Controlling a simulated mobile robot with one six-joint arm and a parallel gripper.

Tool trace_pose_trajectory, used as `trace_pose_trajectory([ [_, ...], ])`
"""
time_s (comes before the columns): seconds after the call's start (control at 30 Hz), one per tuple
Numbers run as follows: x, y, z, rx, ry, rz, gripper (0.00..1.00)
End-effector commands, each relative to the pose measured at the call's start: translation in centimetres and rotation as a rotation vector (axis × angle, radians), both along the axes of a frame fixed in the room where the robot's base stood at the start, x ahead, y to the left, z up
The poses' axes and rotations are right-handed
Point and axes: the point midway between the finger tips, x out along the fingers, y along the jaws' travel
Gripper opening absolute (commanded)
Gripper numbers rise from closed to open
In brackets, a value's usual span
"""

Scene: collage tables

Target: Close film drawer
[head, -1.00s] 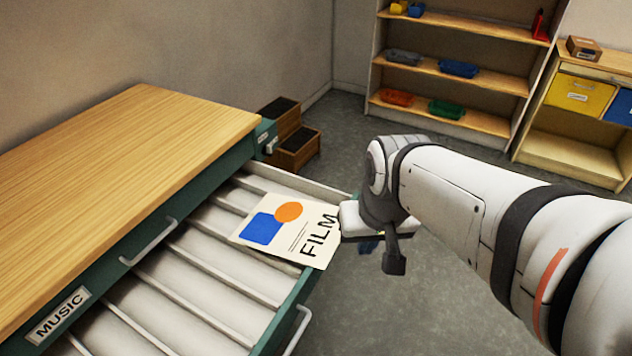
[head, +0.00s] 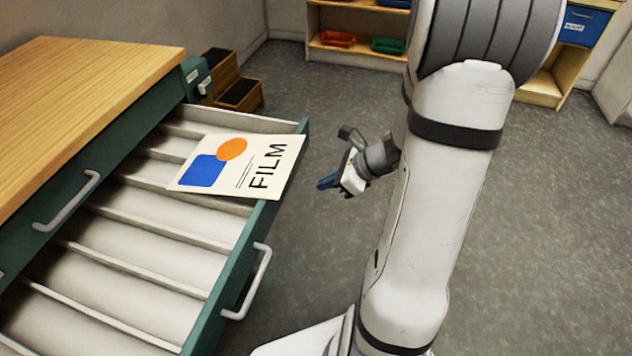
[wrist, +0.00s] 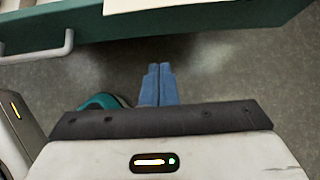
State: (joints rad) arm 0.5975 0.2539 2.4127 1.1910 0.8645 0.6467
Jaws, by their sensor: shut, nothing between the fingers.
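The film drawer (head: 235,275) is pulled out of the green cabinet with the wooden top. A white FILM poster (head: 212,179) with a blue shape and an orange circle lies in it, over the thin dividers. The drawer's pale handle (head: 250,283) is on its front, and a handle (wrist: 45,52) also shows at the left in the wrist view. My gripper (head: 326,182) is off the drawer's front, to the right of the poster, apart from drawer and handle. Its blue fingers (wrist: 158,72) are together with nothing between them, pointing towards the drawer front.
A closed drawer with a handle (head: 68,203) sits above the film drawer. A brown step stool (head: 235,92) stands behind the cabinet. Shelves with bins (head: 338,39) are at the back. The grey floor right of the drawer is clear.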

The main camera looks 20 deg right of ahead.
Motion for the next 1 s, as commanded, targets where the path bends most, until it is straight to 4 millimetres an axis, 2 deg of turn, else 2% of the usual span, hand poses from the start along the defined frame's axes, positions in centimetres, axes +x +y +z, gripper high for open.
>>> trace_pose_trajectory([
  [0.1,1.0,1.6,-2.1,0.001,0.003,0.007,0.0],
  [0.37,3.4,4.7,-6.1,-0.001,0.002,0.008,0.0],
  [0.63,5.5,7.2,-5.7,-0.003,-0.002,0.006,0.0],
  [1.0,5.9,7.6,-5.6,-0.002,-0.001,0.004,0.0],
])
